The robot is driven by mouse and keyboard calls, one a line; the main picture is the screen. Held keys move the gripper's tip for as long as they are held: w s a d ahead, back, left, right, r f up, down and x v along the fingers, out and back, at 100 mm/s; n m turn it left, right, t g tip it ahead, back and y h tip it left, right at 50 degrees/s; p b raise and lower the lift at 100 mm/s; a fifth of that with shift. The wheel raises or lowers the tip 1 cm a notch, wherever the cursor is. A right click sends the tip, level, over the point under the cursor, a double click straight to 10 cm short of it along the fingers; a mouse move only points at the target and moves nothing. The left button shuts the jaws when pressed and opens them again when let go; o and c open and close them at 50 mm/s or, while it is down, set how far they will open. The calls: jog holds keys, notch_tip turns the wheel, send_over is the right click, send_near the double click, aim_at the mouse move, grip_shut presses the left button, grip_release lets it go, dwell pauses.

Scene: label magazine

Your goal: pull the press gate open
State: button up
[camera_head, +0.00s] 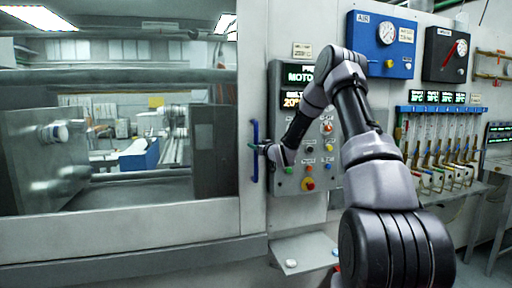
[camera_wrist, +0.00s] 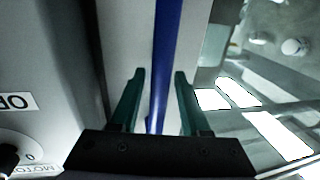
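The press gate (camera_head: 160,222) is a light metal frame around a large window at the left of the head view. Its blue vertical handle (camera_head: 255,152) stands near the gate's right edge. The handle also shows in the wrist view (camera_wrist: 167,45), running down between the fingers. My gripper (camera_head: 256,147) is at the handle, coming from the right. In the wrist view my gripper (camera_wrist: 157,95) has its two green fingers apart, one on each side of the blue bar, with a gap on both sides. The lower part of the bar is hidden behind the gripper body.
A control panel (camera_head: 287,100) with buttons and displays is right of the handle, behind my arm. A small shelf (camera_head: 305,252) juts out below it. Blue (camera_head: 382,45) and black (camera_head: 446,55) gauge boxes and a row of valves (camera_head: 440,150) are farther right.

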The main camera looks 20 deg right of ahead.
grip_shut()
dwell(1.2)
